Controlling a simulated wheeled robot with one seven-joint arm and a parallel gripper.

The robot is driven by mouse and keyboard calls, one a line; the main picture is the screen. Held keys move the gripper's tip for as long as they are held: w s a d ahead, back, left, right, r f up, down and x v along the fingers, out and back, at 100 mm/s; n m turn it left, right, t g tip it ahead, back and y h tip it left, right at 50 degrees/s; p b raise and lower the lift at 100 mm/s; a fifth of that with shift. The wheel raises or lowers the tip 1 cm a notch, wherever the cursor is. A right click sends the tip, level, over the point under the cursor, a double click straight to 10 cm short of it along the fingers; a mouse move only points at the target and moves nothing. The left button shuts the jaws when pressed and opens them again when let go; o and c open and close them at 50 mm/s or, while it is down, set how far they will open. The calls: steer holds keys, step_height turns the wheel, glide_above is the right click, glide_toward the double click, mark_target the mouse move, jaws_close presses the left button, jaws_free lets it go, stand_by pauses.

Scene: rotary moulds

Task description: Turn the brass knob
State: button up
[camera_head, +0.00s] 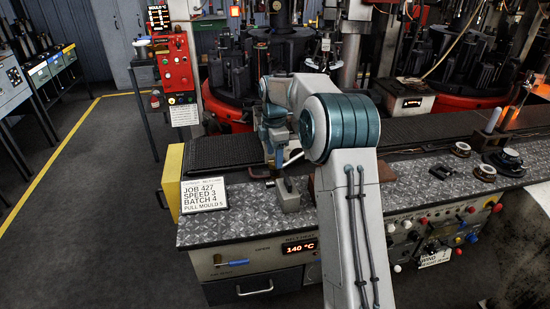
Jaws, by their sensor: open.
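My gripper (272,175) hangs low over the left part of the patterned metal bench top, beside a small grey block with an upright handle (288,195). It is open; its fingertips are small and partly hidden by my arm. No knob can be told as brass for certain at this size. The bench's front panel at the right carries several small knobs, among them a red knob (497,208), a blue knob (472,238) and a dark round dial (432,246). My gripper is well to the left of these and apart from them.
A job card (204,195) stands at the bench's left end. Spool-like rings (484,173) and a dark round object (510,160) lie on the right. A temperature display (301,247) and a drawer (254,288) are on the front. A red control box (174,62) stands behind.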

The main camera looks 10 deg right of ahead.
steer(key=shift+f, duration=0.85)
steer(key=c, duration=1)
